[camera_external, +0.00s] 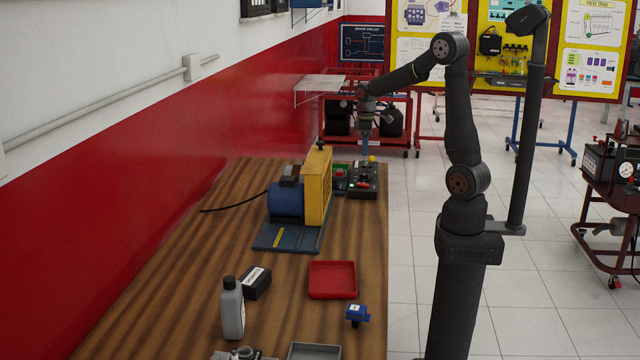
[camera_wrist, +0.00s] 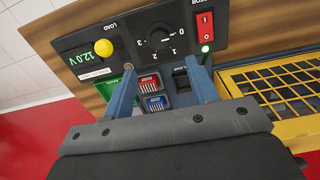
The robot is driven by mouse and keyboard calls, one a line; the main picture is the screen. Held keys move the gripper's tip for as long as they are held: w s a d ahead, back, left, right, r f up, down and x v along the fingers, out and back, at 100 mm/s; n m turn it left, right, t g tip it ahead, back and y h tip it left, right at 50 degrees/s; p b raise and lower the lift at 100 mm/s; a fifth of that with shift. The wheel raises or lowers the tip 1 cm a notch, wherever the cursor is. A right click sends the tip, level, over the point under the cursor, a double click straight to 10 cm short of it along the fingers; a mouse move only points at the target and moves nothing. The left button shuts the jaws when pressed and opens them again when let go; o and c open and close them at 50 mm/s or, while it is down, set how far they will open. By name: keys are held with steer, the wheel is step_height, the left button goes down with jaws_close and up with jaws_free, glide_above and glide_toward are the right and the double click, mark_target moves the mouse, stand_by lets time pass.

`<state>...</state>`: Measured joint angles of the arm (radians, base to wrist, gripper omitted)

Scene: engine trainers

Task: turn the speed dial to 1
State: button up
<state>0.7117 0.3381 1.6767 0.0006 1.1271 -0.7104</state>
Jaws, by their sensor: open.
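The speed dial (camera_wrist: 160,36) is a round black knob on the dark control panel (camera_wrist: 135,22), with white numbers around it. I cannot tell which number it points to. In the wrist view my gripper (camera_wrist: 161,68) is open, its two blue fingers apart and nothing between their tips. The dial shows just beyond the fingertips, and I cannot tell whether they touch the panel. In the external view my gripper (camera_external: 366,148) points down above the small control panel (camera_external: 363,182) at the far end of the bench.
Beside the dial are a yellow LOAD knob (camera_wrist: 103,47), a red rocker switch (camera_wrist: 205,26) and a 12.0V display (camera_wrist: 87,58). A yellow guard (camera_external: 317,187) and blue motor (camera_external: 286,199) stand close by. A red tray (camera_external: 332,292) and grey bottle (camera_external: 232,312) are nearer the camera.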

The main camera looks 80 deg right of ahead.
mark_target(364, 174)
step_height(364, 174, down, 10)
steer(key=shift+f, duration=0.2)
steer(key=c, duration=1)
